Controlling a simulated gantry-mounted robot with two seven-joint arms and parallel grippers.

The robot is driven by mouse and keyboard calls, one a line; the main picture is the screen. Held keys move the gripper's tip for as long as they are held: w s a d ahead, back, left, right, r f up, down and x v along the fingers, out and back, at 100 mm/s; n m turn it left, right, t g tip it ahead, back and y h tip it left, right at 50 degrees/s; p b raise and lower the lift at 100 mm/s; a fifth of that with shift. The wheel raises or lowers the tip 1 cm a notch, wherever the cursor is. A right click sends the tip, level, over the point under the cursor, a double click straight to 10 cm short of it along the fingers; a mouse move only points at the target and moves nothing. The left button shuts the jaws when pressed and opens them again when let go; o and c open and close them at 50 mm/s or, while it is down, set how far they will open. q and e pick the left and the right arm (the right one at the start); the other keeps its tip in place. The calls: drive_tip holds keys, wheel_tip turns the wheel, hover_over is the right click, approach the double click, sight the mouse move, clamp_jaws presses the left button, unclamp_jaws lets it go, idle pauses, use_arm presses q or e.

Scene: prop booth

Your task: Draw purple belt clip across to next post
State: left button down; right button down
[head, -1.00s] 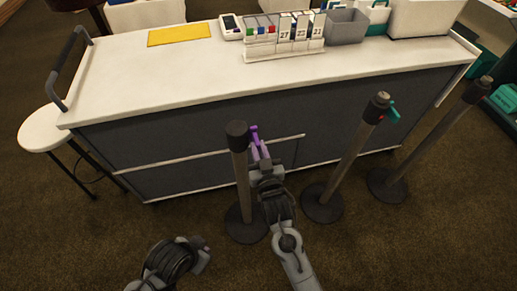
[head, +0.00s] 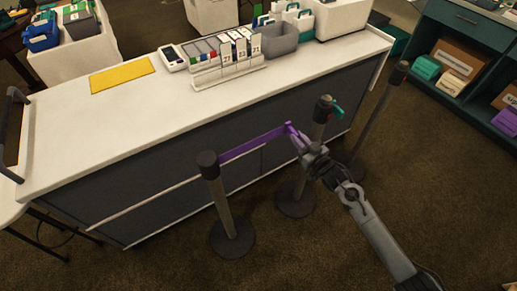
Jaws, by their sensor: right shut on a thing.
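The purple belt (head: 252,146) runs stretched from the head of the nearest post (head: 220,200) to the purple clip (head: 290,128). My right gripper (head: 299,141) is shut on the clip and holds it just left of the head of the middle post (head: 323,110). A small gap seems to show between clip and post head, though the depth is hard to judge. A teal piece (head: 337,110) sits on the right side of the middle post's head. My right wrist hides part of this post's shaft. My left gripper is out of view.
A third post (head: 385,100) stands further back right. A long white-topped counter (head: 120,130) runs behind the posts, with a card rack (head: 228,72), a grey bin (head: 280,40) and a yellow mat (head: 122,75) on it. The carpet in front is open.

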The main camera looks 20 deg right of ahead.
drive_tip(key=w+d+b, duration=0.2)
drive_tip(key=w+d, duration=0.1)
drive_tip(key=d, duration=0.8)
drive_tip(key=shift+w+d+b, duration=0.2)
drive_tip(key=shift+d+b, duration=0.15)
drive_tip(key=shift+b, duration=0.05)
drive_tip(key=shift+f, duration=0.1)
drive_tip(key=c, duration=1.1)
unclamp_jaws()
drive_tip(key=p+v, duration=0.3)
drive_tip(key=v, duration=0.7)
drive_tip(key=shift+s, duration=0.4)
